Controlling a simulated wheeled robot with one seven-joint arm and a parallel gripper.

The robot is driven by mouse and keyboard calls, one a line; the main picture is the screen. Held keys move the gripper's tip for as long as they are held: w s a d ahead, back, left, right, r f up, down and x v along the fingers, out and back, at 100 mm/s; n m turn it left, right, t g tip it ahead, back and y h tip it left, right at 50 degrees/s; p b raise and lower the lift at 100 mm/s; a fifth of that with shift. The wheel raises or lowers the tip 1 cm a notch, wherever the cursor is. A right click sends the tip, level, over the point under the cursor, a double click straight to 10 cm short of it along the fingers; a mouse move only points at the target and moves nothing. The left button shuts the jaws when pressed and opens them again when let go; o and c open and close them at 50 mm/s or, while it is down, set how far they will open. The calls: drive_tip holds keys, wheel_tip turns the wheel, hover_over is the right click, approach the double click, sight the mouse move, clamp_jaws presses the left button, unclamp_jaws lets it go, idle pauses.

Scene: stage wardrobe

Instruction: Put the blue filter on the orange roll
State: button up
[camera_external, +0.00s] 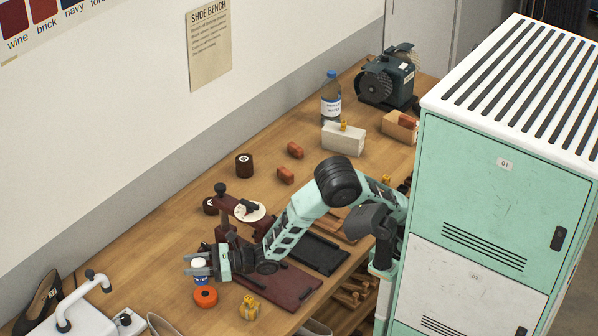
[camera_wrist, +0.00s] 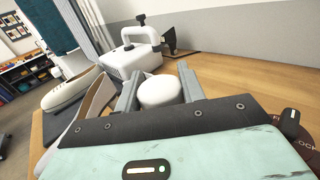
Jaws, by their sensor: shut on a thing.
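My gripper (camera_external: 197,268) reaches over the near left part of the bench. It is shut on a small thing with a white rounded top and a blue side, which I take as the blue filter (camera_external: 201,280). In the wrist view its white top (camera_wrist: 160,91) sits between the two grey fingers; its lower part is hidden there. The orange roll (camera_external: 206,297) stands on the bench just below the held filter in the external picture. Its dark centre shows. I cannot tell the height gap between filter and roll. The roll is not visible in the wrist view.
A yellow item (camera_external: 249,309) lies right of the roll. A dark red board (camera_external: 290,291) and black tray (camera_external: 322,254) lie under my arm. A white device with a handle (camera_external: 84,318) stands at the lower left, near shoes (camera_wrist: 73,91). Dark spools (camera_external: 244,166) stand farther back.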

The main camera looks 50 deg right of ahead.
sight(197, 278)
drive_tip(key=shift+f, duration=2.8)
drive_tip(key=shift+f, duration=0.15)
drive_tip(key=o, duration=1)
drive_tip(key=shift+d, duration=0.1)
drive_tip(key=b+v, duration=0.1)
drive_tip(key=v, duration=1.1)
drive_tip(key=shift+r, duration=0.2)
